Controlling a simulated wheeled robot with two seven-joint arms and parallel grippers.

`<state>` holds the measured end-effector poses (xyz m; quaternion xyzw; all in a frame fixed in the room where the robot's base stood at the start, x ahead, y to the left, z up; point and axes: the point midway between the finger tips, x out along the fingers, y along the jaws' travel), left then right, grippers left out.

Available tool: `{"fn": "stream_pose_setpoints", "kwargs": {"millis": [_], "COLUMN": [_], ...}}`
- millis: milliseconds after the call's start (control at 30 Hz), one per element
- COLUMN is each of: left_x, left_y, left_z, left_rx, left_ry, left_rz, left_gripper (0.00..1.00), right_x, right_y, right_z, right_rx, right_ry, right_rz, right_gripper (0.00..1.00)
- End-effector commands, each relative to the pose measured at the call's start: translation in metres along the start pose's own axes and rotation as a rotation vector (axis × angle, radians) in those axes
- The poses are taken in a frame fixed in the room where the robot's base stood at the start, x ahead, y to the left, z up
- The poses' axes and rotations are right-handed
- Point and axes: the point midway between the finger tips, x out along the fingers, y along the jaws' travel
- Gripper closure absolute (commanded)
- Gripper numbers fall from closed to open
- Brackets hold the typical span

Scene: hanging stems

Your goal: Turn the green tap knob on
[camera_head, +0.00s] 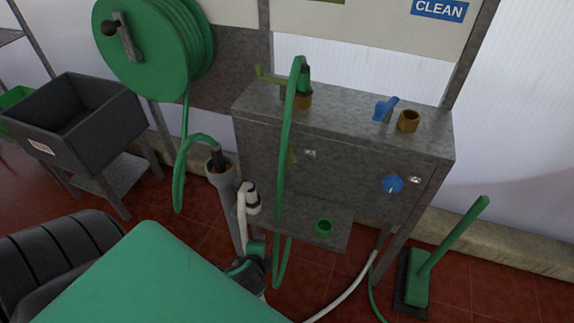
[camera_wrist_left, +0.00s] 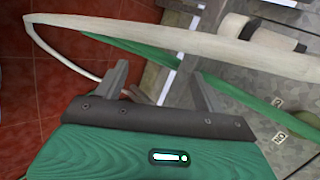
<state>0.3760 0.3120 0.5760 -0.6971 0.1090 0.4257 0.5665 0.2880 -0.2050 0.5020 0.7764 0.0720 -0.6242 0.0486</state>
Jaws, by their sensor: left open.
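A small olive-green knob (camera_head: 292,154) is on the front of the grey metal cabinet (camera_head: 350,165), left of a small label. A hanging green hose (camera_head: 286,130) hides most of it. My left gripper (camera_head: 256,256) is low in front of the cabinet, below and left of the knob. In the left wrist view its two grey fingers (camera_wrist_left: 159,76) are apart with nothing held between them. A white hose (camera_wrist_left: 170,34) and a green hose cross in front of them. My right gripper is not in view.
A blue knob (camera_head: 393,184) is on the cabinet's right side; a blue lever (camera_head: 385,109) and an olive lever (camera_head: 270,78) are on top. A hose reel (camera_head: 150,45) and dark sink (camera_head: 75,120) stand left. A green broom (camera_head: 440,250) stands right on red tiles.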

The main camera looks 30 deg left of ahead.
Motion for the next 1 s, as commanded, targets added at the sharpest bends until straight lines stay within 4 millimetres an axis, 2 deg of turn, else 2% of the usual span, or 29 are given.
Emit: {"fn": "stream_pose_setpoints", "kwargs": {"millis": [33, 100, 200, 333, 500, 633, 767, 1000], "left_x": [-0.003, -0.011, -0.026, -0.048, -0.069, -0.074, -0.069, -0.044], "left_y": [-0.028, -0.066, -0.112, -0.154, -0.180, -0.188, -0.196, -0.222], "left_z": [0.004, 0.006, 0.004, -0.005, -0.017, -0.021, -0.024, -0.033], "left_rx": [0.165, 0.421, 0.774, 1.160, 1.469, 1.559, 1.572, 1.568], "left_ry": [-0.008, -0.039, -0.115, -0.244, -0.385, -0.434, -0.443, -0.443], "left_rz": [-0.106, -0.254, -0.445, -0.639, -0.782, -0.821, -0.827, -0.825], "left_gripper": [0.30, 0.30, 0.30, 0.30, 0.30, 0.30, 0.30, 0.30], "right_x": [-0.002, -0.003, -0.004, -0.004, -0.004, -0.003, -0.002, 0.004], "right_y": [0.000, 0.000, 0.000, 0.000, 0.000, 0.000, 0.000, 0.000], "right_z": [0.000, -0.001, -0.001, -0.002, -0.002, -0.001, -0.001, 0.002], "right_rx": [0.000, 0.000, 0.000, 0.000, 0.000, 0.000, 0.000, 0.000], "right_ry": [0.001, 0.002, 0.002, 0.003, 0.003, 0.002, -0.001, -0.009], "right_rz": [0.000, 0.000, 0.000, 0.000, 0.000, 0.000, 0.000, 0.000], "right_gripper": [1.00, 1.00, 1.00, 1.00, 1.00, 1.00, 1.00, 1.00]}}
